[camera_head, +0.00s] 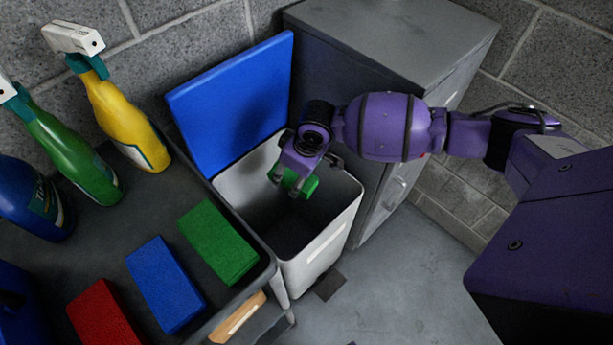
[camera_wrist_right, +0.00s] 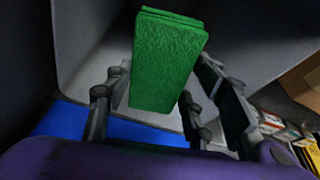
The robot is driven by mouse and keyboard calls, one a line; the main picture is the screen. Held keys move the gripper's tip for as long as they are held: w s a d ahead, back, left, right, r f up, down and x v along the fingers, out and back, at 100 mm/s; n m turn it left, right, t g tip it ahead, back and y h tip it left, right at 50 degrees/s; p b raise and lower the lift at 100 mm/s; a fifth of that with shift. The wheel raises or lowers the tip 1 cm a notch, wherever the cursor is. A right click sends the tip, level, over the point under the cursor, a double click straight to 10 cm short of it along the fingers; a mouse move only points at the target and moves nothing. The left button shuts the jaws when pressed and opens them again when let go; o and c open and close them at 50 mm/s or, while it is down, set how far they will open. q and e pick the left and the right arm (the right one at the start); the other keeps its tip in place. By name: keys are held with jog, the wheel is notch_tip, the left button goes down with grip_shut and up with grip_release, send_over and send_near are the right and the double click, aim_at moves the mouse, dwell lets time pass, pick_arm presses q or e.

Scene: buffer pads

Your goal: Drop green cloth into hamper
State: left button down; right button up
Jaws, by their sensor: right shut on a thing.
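My right gripper (camera_head: 292,182) is shut on a folded green cloth (camera_head: 307,187), pointing down over the open mouth of the hamper (camera_head: 325,237). In the right wrist view, the held cloth (camera_wrist_right: 167,62) sits between the fingers, with the pale hamper wall (camera_wrist_right: 88,45) behind it. The hamper is a light grey bin with its blue lid (camera_head: 232,97) raised against the wall. A second folded green cloth (camera_head: 217,242) lies on the cart, left of the hamper. My left gripper is not in view.
The dark cart top (camera_head: 150,212) also bears a blue cloth (camera_head: 165,284), a red cloth (camera_head: 103,315), a yellow spray bottle (camera_head: 125,118) and a green spray bottle (camera_head: 72,155). A grey cabinet (camera_head: 395,45) stands behind and right of the hamper. Floor (camera_head: 400,290) at front right is clear.

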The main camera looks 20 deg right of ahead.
jog(key=shift+w+f+b, duration=0.1)
jog(key=shift+f+b, duration=0.3)
jog(key=shift+f, duration=0.3)
jog(key=shift+f+b, duration=0.25)
jog(key=shift+b, duration=0.1)
jog(key=shift+w, duration=0.1)
jog(key=o, duration=1.2)
jog(key=shift+r, duration=0.1)
jog(key=shift+r, duration=0.1)
jog(key=v, duration=1.1)
jog(key=shift+s+r, duration=0.2)
jog(key=shift+r, duration=0.15)
